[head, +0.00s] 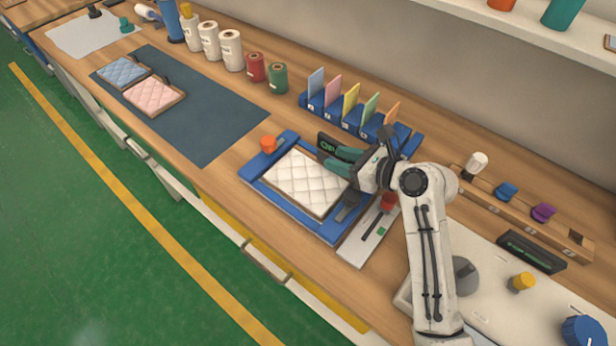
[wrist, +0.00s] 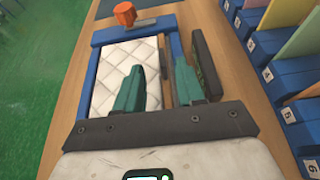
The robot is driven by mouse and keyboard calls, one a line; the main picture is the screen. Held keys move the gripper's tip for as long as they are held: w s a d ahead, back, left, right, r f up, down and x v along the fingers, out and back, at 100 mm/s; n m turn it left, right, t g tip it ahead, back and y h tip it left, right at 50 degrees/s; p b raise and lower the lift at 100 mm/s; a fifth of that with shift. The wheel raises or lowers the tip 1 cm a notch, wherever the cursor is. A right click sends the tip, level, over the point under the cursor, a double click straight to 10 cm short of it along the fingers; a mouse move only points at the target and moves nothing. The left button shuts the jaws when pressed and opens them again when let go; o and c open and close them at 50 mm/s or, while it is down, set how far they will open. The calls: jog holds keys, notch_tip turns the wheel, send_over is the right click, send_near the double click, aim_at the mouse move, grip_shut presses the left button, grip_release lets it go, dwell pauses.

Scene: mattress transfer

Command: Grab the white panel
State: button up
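The white panel (head: 302,184) is a quilted pad lying flat in a blue frame (head: 262,186) on the bench. In the wrist view the white panel (wrist: 115,62) shows at left, with a wooden strip along its right edge. My gripper (head: 335,160) is at the panel's far right edge in the head view. In the wrist view my gripper (wrist: 160,65) has its two teal fingers apart, the left one over the panel and the right one beyond its edge. Nothing is visibly held. I cannot tell whether the fingers touch the panel.
A small dark display (wrist: 206,62) stands close beside the right finger. Blue numbered holders with coloured cards (head: 350,112) are behind. Pink (head: 154,96) and blue (head: 124,71) pads lie on a dark mat (head: 205,115).

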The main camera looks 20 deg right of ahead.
aim_at(326, 155)
jog(key=x, duration=0.4)
jog(key=shift+w+d, duration=0.1)
jog(key=shift+c, duration=0.2)
grip_shut()
